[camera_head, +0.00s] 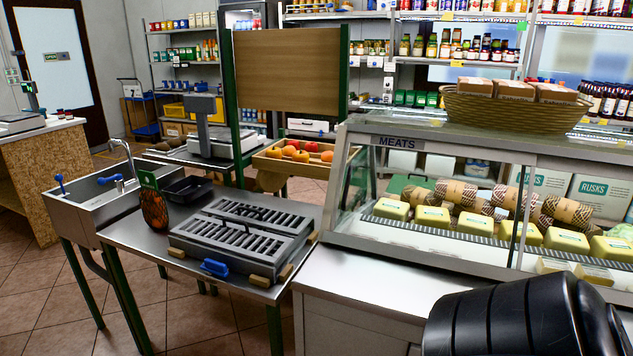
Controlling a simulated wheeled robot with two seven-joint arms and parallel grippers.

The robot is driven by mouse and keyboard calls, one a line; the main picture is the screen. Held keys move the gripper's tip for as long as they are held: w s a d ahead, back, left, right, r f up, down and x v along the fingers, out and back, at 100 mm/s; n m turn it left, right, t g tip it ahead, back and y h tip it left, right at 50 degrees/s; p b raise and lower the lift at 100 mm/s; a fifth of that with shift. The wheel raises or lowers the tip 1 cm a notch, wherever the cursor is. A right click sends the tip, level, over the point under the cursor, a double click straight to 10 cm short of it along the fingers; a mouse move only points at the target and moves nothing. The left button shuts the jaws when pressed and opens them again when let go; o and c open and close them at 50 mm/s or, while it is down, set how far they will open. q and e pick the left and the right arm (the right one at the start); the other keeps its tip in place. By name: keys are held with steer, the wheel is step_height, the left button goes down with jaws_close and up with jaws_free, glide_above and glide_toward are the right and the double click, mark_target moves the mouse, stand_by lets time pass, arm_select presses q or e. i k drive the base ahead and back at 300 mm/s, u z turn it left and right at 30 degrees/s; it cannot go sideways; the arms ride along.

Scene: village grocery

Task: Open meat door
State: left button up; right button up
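The meat display case (400,143), labelled MEATS on its top rail, stands at the right with glass sides. Its upright glass-panel edge (521,215) shows at the front right. I cannot tell from this view whether the glass door is open or shut. Inside are several yellow packs (432,216) and wrapped rolls (505,200). A black, rounded part of my arm covers the lower right corner and hides part of the case front. Neither gripper's fingers are in view.
A steel table (240,283) with a grey slatted device (243,235) stands left of the case, beside a sink (105,195). A wicker basket (515,110) sits on the case top. A white counter (385,285) lies in front of the glass. Tiled floor is clear at lower left.

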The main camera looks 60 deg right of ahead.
mark_target(513, 157)
steer(key=z, duration=0.7)
steer(key=i, duration=1.15)
steer(key=z, duration=0.9)
